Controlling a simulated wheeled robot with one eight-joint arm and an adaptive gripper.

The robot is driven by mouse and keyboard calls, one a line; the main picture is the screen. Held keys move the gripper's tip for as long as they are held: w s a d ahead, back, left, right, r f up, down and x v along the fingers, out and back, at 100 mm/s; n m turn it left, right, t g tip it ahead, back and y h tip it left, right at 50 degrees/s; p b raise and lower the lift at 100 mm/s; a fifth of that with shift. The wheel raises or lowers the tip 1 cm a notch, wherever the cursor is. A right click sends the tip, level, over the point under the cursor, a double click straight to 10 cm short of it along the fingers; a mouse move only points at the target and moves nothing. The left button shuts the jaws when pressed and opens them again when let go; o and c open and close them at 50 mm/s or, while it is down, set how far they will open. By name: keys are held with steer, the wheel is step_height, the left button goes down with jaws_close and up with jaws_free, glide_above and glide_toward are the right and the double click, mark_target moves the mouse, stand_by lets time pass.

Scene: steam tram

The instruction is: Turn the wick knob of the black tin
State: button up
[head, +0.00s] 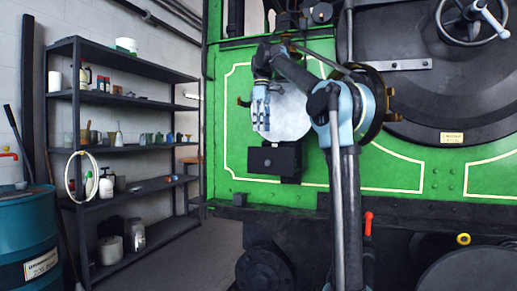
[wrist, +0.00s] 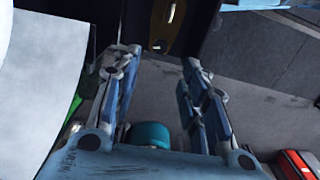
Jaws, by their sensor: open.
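The black tin (head: 274,160) is a small dark box on the front of the green engine, below a pale round disc (head: 291,117). A tiny light spot (head: 267,163) shows on its face; I cannot tell whether it is the wick knob. My gripper (head: 262,129) points down in front of the disc's left side, above the tin. In the wrist view my gripper (wrist: 157,62) has its fingers spread with nothing held between them. A brown plate (wrist: 168,34) with a small silver piece shows beyond the fingertips; I cannot tell what it belongs to.
A dark shelf rack (head: 130,149) with bottles, cans and jars stands at the left. A blue drum (head: 40,245) is at the lower left. A red-handled lever (head: 368,222) is at the lower right of the tin. The floor between rack and engine looks clear.

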step_height(320, 180, down, 9)
steer(key=shift+f, duration=0.1)
stand_by(0.4)
jaws_close()
